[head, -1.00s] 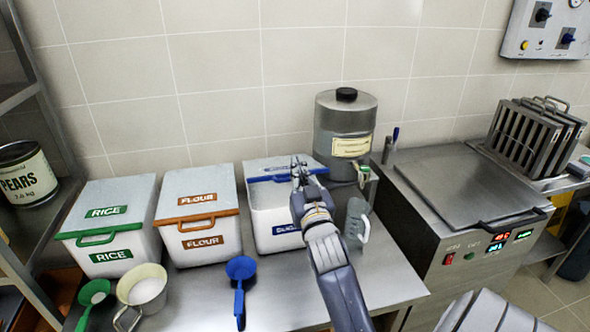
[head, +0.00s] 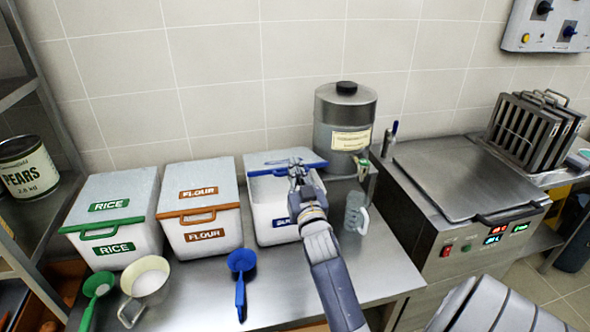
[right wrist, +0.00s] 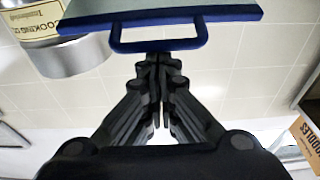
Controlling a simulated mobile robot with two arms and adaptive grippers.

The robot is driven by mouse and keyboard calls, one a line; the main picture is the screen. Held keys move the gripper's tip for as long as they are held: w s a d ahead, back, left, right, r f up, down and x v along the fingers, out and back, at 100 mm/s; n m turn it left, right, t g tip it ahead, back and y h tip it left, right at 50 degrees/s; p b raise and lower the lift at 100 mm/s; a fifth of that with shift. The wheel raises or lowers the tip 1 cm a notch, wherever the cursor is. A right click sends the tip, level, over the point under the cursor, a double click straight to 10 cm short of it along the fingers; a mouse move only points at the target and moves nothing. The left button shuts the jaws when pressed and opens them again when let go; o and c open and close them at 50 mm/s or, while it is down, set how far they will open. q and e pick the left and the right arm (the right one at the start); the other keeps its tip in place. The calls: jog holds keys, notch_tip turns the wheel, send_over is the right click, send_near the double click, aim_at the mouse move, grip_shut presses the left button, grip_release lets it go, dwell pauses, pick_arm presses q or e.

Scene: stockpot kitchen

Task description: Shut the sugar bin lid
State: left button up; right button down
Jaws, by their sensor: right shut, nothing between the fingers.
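The sugar bin (head: 265,210) is the white bin with blue trim, right of the flour bin in the head view. Its lid (head: 262,160) is raised, its blue front edge standing above and behind the front rim. The lid's blue edge and handle show in the right wrist view (right wrist: 160,18). My right gripper (head: 296,165) is shut and empty in front of the lid edge, covering part of it. In the right wrist view its fingertips (right wrist: 158,62) are close to the handle bar; I cannot tell if they touch. My left gripper is out of view.
The flour bin (head: 200,225) and rice bin (head: 112,240) stand left, lids down. A blue scoop (head: 240,265) and a clear jug (head: 356,213) are on the steel counter. A metal oil drum (head: 345,115) stands behind; the fryer (head: 455,190) is right.

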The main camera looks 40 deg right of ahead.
notch_tip(320, 180, down, 13)
jog(key=s+a+t+h+b, duration=0.1)
jog(key=s+t+b, duration=0.1)
jog(key=b, duration=1.3)
jog(key=shift+s+a+r+t, duration=0.2)
jog(key=shift+t, duration=0.1)
jog(key=shift+f, duration=0.1)
notch_tip(320, 180, up, 11)
jog(key=shift+h, duration=0.3)
